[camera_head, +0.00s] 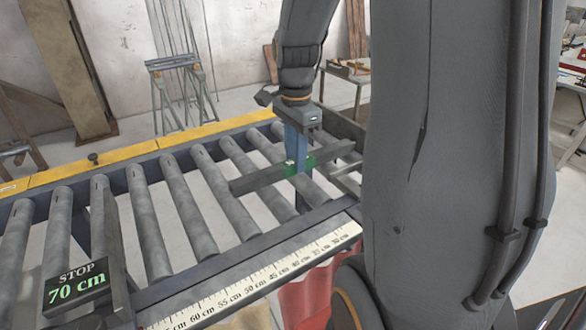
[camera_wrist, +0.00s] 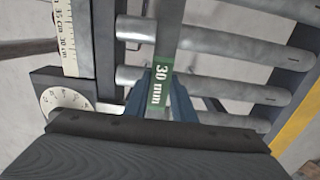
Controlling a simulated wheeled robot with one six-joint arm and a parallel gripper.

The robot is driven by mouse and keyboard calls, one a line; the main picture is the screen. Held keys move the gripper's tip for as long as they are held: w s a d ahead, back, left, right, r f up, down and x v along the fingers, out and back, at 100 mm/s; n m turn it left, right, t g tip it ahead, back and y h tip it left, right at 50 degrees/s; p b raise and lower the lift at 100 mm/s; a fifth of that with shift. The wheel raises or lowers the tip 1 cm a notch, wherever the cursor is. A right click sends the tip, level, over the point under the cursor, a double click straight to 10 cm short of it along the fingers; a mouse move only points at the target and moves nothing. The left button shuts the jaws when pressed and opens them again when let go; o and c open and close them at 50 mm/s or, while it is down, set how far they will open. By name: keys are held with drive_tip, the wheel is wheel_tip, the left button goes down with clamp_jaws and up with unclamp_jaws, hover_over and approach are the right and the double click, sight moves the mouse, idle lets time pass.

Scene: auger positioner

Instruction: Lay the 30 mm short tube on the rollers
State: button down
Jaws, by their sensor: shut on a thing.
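The 30 mm short tube (camera_head: 258,178) is a grey square bar with a green label. My gripper (camera_head: 297,160) points down and is shut on it around the label. In the wrist view the blue fingers (camera_wrist: 160,98) stand on both sides of the label, which reads "30 mm", and the tube (camera_wrist: 172,28) runs upward in the picture. The tube is over the right part of the grey rollers (camera_head: 193,205), lying across several of them. I cannot tell whether it touches the rollers or hangs just above them. My fingers hide its middle.
A stop (camera_head: 77,290) marked "70 cm" stands at the near left of the conveyor. A centimetre scale (camera_head: 260,277) runs along the near rail, a yellow rail (camera_head: 130,150) along the far side. A dial (camera_wrist: 66,100) shows in the wrist view. The rollers at left are bare.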

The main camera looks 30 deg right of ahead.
drive_tip(key=shift+f+p, duration=0.5)
drive_tip(key=shift+f, duration=1.6)
drive_tip(key=shift+f, duration=0.15)
drive_tip(key=c, duration=1.5)
unclamp_jaws()
wheel_tip(320, 180, up, 12)
drive_tip(key=b, duration=0.3)
